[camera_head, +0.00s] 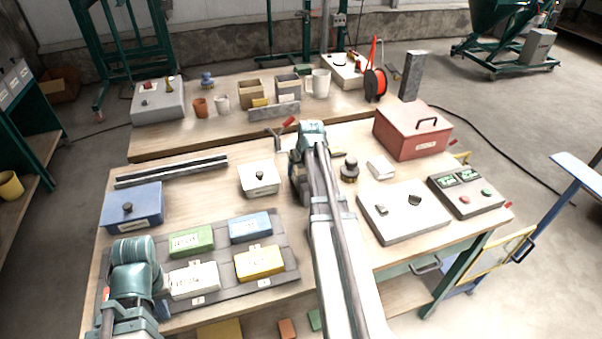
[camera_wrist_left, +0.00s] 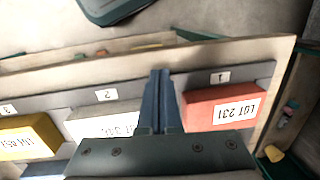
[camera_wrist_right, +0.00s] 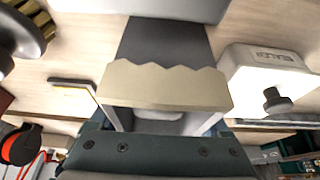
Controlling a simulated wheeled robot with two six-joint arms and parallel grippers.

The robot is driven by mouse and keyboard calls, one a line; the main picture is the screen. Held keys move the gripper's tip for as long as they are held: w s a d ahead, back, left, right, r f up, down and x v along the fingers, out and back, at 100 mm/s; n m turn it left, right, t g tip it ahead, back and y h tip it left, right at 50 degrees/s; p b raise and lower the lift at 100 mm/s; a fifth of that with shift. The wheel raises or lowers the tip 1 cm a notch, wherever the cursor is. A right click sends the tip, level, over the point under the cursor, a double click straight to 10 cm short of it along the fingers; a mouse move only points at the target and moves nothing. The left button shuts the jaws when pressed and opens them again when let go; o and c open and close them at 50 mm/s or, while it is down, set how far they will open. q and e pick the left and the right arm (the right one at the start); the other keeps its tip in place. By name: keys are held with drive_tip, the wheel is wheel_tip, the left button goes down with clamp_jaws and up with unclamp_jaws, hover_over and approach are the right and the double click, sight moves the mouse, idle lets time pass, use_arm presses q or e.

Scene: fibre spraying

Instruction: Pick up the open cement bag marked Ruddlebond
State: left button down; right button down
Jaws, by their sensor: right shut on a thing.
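In the right wrist view, my right gripper (camera_wrist_right: 165,125) is shut on a beige bag-like thing (camera_wrist_right: 165,88) with a jagged, torn edge; a dark grey surface lies beyond it. No Ruddlebond lettering can be read. In the head view, my right wrist and arm cover most of what my right gripper (camera_head: 302,185) holds, above the middle of the near table. My left gripper (camera_wrist_left: 161,100) is shut and empty, near a red block (camera_wrist_left: 222,107) and a white block (camera_wrist_left: 105,122). In the head view, it is hidden behind my left wrist.
Two open-topped boxes (camera_head: 251,92) stand on the back table. The near table holds a grey tray (camera_head: 215,282) of coloured blocks, a blue box (camera_head: 132,206), a white box (camera_head: 259,179), a red chest (camera_head: 412,130), a white plate unit (camera_head: 405,212) and a button panel (camera_head: 468,193).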

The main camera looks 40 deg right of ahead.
use_arm(q)
drive_tip(key=shift+r, duration=0.1)
use_arm(e)
drive_tip(key=shift+r, duration=0.1)
unclamp_jaws()
use_arm(q)
wheel_tip(320, 180, up, 11)
drive_tip(key=p, duration=1.1)
use_arm(e)
drive_tip(key=v, duration=1.2)
drive_tip(key=shift+s, duration=0.1)
